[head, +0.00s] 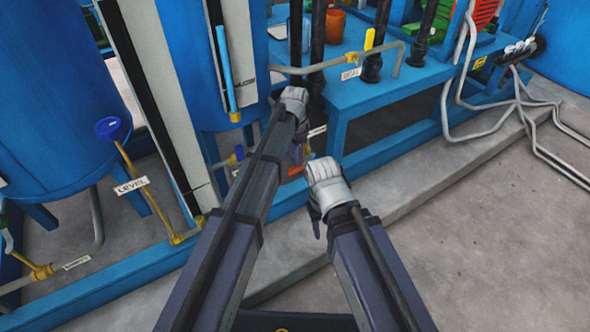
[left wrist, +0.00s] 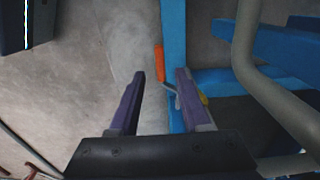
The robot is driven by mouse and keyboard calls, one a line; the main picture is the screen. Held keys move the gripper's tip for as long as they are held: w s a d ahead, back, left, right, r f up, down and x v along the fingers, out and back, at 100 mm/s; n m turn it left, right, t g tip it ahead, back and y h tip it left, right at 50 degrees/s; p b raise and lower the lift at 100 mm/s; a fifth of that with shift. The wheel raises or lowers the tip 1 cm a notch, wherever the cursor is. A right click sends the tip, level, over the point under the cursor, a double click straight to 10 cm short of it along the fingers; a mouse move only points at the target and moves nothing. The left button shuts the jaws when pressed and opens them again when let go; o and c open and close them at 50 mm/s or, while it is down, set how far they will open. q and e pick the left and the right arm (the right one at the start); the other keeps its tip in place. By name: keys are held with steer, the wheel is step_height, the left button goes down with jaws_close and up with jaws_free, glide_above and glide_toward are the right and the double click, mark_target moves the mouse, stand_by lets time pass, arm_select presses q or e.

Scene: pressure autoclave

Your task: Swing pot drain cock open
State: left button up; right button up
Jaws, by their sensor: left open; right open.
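A small cock with an orange lever (left wrist: 159,62) shows in the left wrist view, beside a blue frame rail. Its thin metal stem runs down toward the right finger, and a yellow part (left wrist: 204,98) is half hidden behind that finger. My left gripper (left wrist: 161,76) is open, with the lever between and beyond its fingertips, and nothing is held. In the head view the orange lever (head: 295,170) shows low beside my left gripper (head: 299,150), partly covered by my arm. Contact cannot be told. My right gripper (head: 316,222) hangs lower right, clear of the cock.
A blue tank with a sight tube (head: 223,70) stands behind my left arm. A grey pipe (left wrist: 255,75) curves close on the right in the left wrist view. A yellow-stemmed LEVEL valve (head: 145,190) is at left. The concrete floor (head: 480,230) at right is clear.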

mark_target(295, 167)
arm_select(q)
step_height(295, 167, down, 5)
steer(key=b, duration=0.4)
steer(key=shift+f, duration=0.1)
steer(key=shift+c, duration=0.2)
jaws_close()
stand_by(1.1)
